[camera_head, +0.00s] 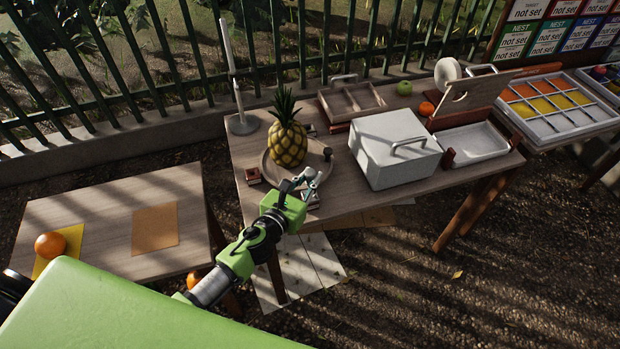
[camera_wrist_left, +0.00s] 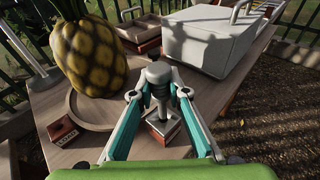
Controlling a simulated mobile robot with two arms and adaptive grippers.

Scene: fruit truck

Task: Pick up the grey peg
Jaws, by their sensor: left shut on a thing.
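The grey peg (camera_wrist_left: 158,72) shows between my left fingertips in the wrist view, its rounded top at their tips. My left gripper (camera_head: 308,181) is shut on it at the front edge of the long wooden table (camera_head: 350,196); the gripper also shows in the wrist view (camera_wrist_left: 159,84). A small reddish-brown block (camera_wrist_left: 165,129) with a pale top lies below the fingers. My right gripper is in neither view.
A pineapple (camera_head: 287,144) stands on a round board (camera_head: 317,158) just behind my gripper. Another small block (camera_wrist_left: 62,130) is beside the board. A white box (camera_head: 390,150) stands to the right. A metal stand (camera_head: 241,124) is at the left back.

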